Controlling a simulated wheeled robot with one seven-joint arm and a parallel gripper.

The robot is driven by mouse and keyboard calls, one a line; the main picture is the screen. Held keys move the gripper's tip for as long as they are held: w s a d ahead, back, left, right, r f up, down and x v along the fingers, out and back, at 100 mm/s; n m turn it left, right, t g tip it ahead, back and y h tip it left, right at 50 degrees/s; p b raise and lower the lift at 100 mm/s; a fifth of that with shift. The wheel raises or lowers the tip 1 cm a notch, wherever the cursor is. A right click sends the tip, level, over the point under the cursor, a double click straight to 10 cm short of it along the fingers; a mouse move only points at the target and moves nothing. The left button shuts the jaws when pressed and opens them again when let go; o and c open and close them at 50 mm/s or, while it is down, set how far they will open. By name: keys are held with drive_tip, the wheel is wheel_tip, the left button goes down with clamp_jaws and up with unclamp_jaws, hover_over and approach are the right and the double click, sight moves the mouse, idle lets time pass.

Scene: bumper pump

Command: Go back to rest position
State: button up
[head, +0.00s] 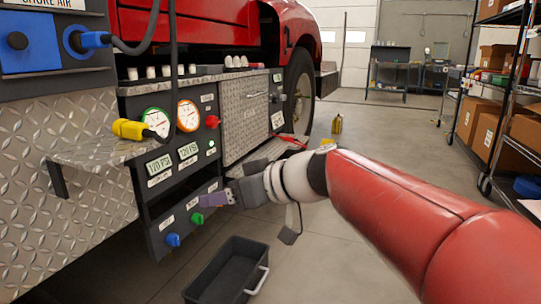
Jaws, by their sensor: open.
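My gripper (216,197) is at the middle of the view, at the end of my red and white arm. It points left toward the lower pump panel (160,222). The gap between the fingers is hard to see, and I see nothing held.
A black bin (218,262) with a light handle stands on the floor below my gripper. Gauges and a yellow fitting (134,130) are on the truck's side at left. Shelving with boxes (487,137) stands at right. The floor between is mostly free.

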drive_tip(key=s+d+f+m+h, duration=0.55)
drive_tip(key=s+d+f, duration=0.35)
drive_tip(key=d, duration=0.2)
drive_tip(key=s+d+f+m+h, duration=0.55)
drive_tip(key=s+d+f, duration=0.35)
drive_tip(key=d, duration=0.2)
wheel_tip(320, 180, up, 13)
drive_tip(key=d+h+p, duration=0.1)
drive_tip(key=p, duration=1.2)
drive_tip(key=shift+s+p, duration=0.25)
drive_tip(key=shift+p, duration=0.05)
drive_tip(key=shift+d, duration=0.1)
drive_tip(key=shift+c, duration=0.4)
